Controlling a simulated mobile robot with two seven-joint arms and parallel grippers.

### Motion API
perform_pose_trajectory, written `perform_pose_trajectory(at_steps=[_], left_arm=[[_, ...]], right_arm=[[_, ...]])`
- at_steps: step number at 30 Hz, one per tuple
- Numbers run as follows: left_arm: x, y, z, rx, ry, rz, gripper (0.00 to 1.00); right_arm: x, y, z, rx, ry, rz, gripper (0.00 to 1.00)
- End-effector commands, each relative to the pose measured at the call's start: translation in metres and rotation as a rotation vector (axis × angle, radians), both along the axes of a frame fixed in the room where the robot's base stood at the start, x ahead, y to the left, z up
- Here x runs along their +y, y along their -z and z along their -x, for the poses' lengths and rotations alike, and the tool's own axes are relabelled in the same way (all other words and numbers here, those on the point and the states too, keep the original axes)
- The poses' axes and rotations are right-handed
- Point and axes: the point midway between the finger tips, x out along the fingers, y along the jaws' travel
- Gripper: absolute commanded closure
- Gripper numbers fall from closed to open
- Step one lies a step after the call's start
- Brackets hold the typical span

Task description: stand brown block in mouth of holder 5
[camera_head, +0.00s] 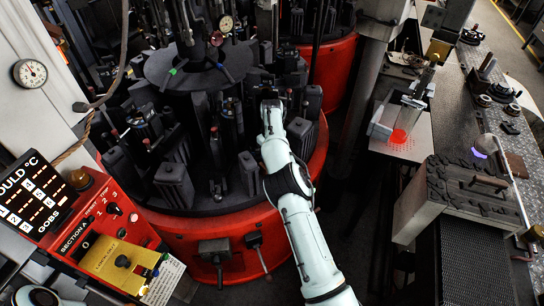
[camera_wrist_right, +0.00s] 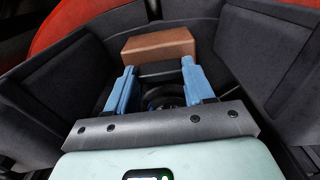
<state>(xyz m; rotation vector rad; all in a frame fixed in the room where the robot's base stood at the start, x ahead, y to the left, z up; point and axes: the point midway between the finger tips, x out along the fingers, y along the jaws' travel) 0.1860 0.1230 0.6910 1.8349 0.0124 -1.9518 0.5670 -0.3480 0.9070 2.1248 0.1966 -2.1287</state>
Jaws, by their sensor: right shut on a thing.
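My right gripper (camera_head: 270,104) reaches into the dark moulds on the red rotary table in the head view. The block lies crosswise at the fingertips, between dark grey walls left and right. A dark piece shows just below the block; I cannot tell whether they touch. The block cannot be made out in the head view. No number marks holder 5, so I cannot tell which holder it is. My left gripper is not in view.
Tall dark moulds (camera_head: 175,185) crowd the red rotary table (camera_head: 190,228) around the gripper. A red control panel (camera_head: 105,230) stands at left. At right are a bench with a dark-topped box (camera_head: 470,190) and a tray with a glowing orange piece (camera_head: 398,136).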

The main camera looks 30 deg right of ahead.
Motion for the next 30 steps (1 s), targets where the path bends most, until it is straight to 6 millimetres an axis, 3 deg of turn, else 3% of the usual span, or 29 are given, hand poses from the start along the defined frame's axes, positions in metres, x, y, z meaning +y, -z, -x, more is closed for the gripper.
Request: perform_pose_trajectory(at_steps=[12, 13, 15, 25, 30], left_arm=[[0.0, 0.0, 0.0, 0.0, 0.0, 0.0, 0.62], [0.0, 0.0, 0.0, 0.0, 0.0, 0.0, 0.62], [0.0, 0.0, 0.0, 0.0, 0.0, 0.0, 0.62], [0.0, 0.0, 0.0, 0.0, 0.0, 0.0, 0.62], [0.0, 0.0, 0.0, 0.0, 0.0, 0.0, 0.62]], right_arm=[[0.0, 0.006, -0.002, -0.005, -0.002, 0.001, 1.0], [0.0, 0.007, -0.001, -0.002, -0.001, 0.0, 0.38], [0.0, 0.007, -0.001, -0.002, -0.001, 0.0, 0.22], [0.0, 0.004, -0.001, -0.001, -0.001, 0.001, 0.22], [0.001, -0.019, 0.002, -0.006, 0.001, -0.001, 0.22]])
